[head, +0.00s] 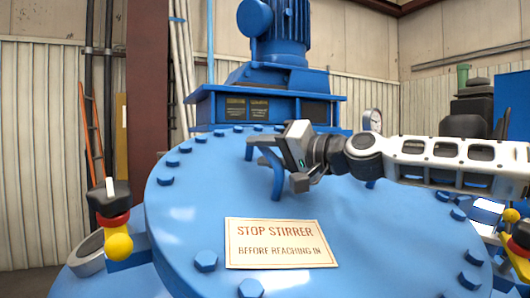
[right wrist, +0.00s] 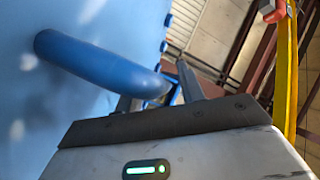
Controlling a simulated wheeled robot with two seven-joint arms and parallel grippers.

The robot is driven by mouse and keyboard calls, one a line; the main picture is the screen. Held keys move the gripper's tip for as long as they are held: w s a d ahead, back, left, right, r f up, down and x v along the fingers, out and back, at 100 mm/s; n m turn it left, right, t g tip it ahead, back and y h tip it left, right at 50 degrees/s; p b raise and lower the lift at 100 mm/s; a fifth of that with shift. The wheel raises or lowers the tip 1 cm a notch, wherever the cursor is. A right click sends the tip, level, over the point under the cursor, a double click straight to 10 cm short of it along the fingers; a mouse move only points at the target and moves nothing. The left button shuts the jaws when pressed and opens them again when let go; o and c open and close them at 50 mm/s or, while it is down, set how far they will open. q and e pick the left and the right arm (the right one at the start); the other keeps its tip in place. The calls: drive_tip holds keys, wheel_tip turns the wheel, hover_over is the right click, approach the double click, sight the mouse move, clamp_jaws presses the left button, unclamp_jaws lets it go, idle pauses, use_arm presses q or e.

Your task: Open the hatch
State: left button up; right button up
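The hatch is a large round blue lid (head: 400,225) with bolts around its rim, and it looks closed. A blue bar handle (head: 277,183) stands up from its face. My right gripper (head: 279,162) reaches in from the right, at the handle. Its fingers stand apart, one above and one below. In the right wrist view the handle (right wrist: 95,62) runs in toward the space between the fingers (right wrist: 158,92). I cannot tell whether either finger touches it. My left gripper is not in view.
A sign (head: 280,243) on the lid reads "STOP STIRRER BEFORE REACHING IN". A blue motor (head: 280,35) stands on a housing behind the lid. Black, red and yellow fittings stand at the lid's left (head: 115,220) and right (head: 519,250). A gauge (head: 373,121) is behind.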

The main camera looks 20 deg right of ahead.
clamp_jaws()
drive_tip(key=s+d+r, duration=0.3)
drive_tip(key=d+r, duration=0.1)
drive_tip(key=r, duration=0.4)
drive_tip(key=s+d+r+p, duration=0.1)
drive_tip(key=s+d+r, duration=0.1)
drive_tip(key=d+r, duration=0.3)
drive_tip(key=s+d+r+y, duration=0.1)
drive_tip(key=s+d+r, duration=0.2)
drive_tip(key=r, duration=0.9)
drive_tip(key=shift+s+d+r, duration=0.25)
drive_tip(key=shift+s+d, duration=0.1)
drive_tip(key=shift+d, duration=0.4)
unclamp_jaws()
drive_tip(key=shift+m, duration=0.3)
drive_tip(key=v, duration=1.6)
drive_tip(key=shift+b, duration=0.4)
